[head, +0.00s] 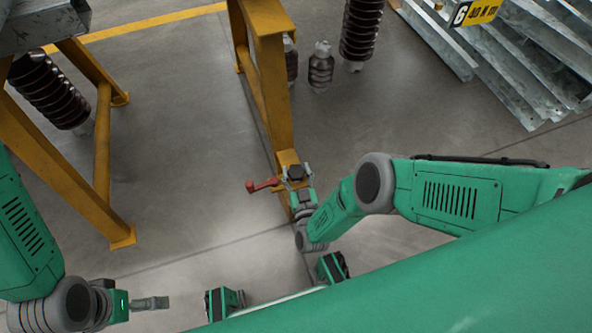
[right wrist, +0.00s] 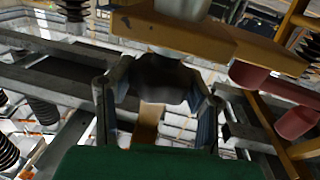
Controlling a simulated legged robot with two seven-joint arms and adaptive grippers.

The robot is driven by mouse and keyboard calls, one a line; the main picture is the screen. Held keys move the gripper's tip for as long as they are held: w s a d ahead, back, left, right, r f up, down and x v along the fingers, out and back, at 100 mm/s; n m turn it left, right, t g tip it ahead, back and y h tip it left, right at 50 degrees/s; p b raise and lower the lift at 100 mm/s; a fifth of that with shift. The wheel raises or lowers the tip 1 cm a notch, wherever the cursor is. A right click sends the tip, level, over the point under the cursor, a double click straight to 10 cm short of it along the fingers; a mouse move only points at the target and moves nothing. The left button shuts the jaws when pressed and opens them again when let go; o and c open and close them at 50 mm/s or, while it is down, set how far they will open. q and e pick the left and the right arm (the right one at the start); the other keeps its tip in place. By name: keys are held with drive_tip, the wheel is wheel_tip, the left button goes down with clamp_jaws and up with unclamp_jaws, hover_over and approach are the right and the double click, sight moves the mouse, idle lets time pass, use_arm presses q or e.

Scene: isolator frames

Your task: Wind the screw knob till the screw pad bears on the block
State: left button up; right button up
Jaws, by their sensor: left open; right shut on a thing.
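The screw knob is a dark lobed piece (right wrist: 160,76) between the fingers of my right gripper (right wrist: 157,95) in the right wrist view. It hangs below a yellow beam on a pale stem. In the head view my right gripper (head: 297,178) is at the near end of the yellow frame (head: 270,75), shut on the knob. My left gripper (head: 152,303) is open and empty at the lower left, well away from the frame. I cannot make out the screw pad. I cannot tell which piece is the block.
A red handle (head: 263,185) sticks out left of my right gripper. Brown ribbed insulators (head: 320,68) stand on the floor behind. Another yellow stand (head: 100,150) is at the left. Galvanised steel sections (head: 500,60) lie at the upper right. The floor between the stands is clear.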

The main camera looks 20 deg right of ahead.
sight(293, 180)
drive_tip(key=o, duration=1.2)
drive_tip(key=s, duration=0.7)
drive_tip(key=shift+s+a+f, duration=0.1)
drive_tip(key=shift+s+a, duration=0.2)
drive_tip(key=shift+a, duration=0.1)
drive_tip(key=shift+w+a+f+n+g+y, duration=0.1)
drive_tip(key=shift+w+a+n+g+y, duration=0.35)
drive_tip(key=shift+w+n+g+y, duration=0.4)
drive_tip(key=s+d+r+g, duration=0.8)
drive_tip(key=s, duration=0.3)
drive_tip(key=s+d+r+g, duration=0.8)
drive_tip(key=s, duration=0.4)
drive_tip(key=r+p, duration=0.5)
drive_tip(key=p, duration=0.1)
drive_tip(key=r+p, duration=0.6)
drive_tip(key=w+r+p, duration=0.1)
drive_tip(key=r+p, duration=0.5)
drive_tip(key=shift+a+r, duration=0.15)
drive_tip(key=shift+a, duration=0.1)
